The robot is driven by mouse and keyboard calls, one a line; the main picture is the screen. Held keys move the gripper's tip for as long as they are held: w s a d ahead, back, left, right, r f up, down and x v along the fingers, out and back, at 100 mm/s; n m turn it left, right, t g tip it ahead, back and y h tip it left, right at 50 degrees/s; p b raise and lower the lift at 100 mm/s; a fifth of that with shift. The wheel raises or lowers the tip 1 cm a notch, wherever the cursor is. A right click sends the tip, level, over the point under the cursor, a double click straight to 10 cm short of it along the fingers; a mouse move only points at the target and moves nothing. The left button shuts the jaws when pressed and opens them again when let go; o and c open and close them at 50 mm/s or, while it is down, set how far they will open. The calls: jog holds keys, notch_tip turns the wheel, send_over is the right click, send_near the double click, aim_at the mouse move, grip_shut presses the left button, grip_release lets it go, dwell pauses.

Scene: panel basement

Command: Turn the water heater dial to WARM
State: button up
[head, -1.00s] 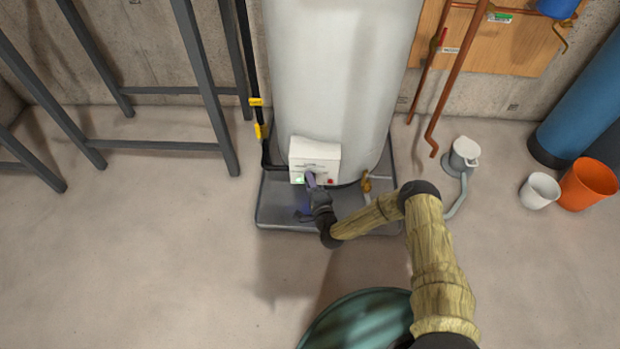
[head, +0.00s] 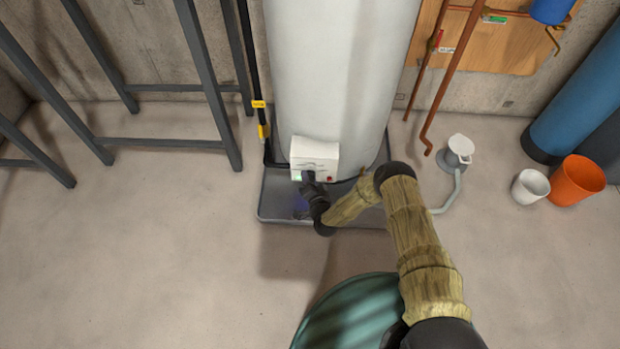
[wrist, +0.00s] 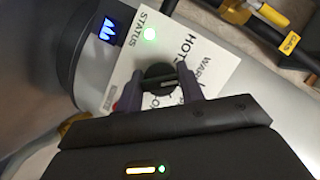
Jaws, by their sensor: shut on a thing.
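The white water heater (head: 340,70) stands against the wall, with a white control box (head: 316,153) low on its front. In the wrist view the control panel (wrist: 205,50) shows a lit green STATUS light and printed words including HOT and WARM, partly covered. The black dial (wrist: 158,76) sits between the two fingers of my gripper (wrist: 158,92), which is shut on it. In the head view my gripper (head: 309,180) is at the lower front of the box and hides the dial. Which word the dial points at cannot be told.
The heater stands in a grey drain pan (head: 275,205). A pump (head: 458,152), a white bucket (head: 530,187) and an orange bucket (head: 577,180) are on the floor to the right. A grey metal frame (head: 205,75) stands at left. The floor at front left is clear.

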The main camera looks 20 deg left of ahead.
dwell(0.4)
jog(key=o, duration=1)
jog(key=shift+f, duration=0.1)
jog(key=shift+c, duration=0.2)
jog(key=p+v, duration=0.6)
jog(key=v, duration=1.1)
jog(key=shift+s+d, duration=0.15)
jog(key=shift+s, duration=0.05)
jog(key=shift+w, duration=0.1)
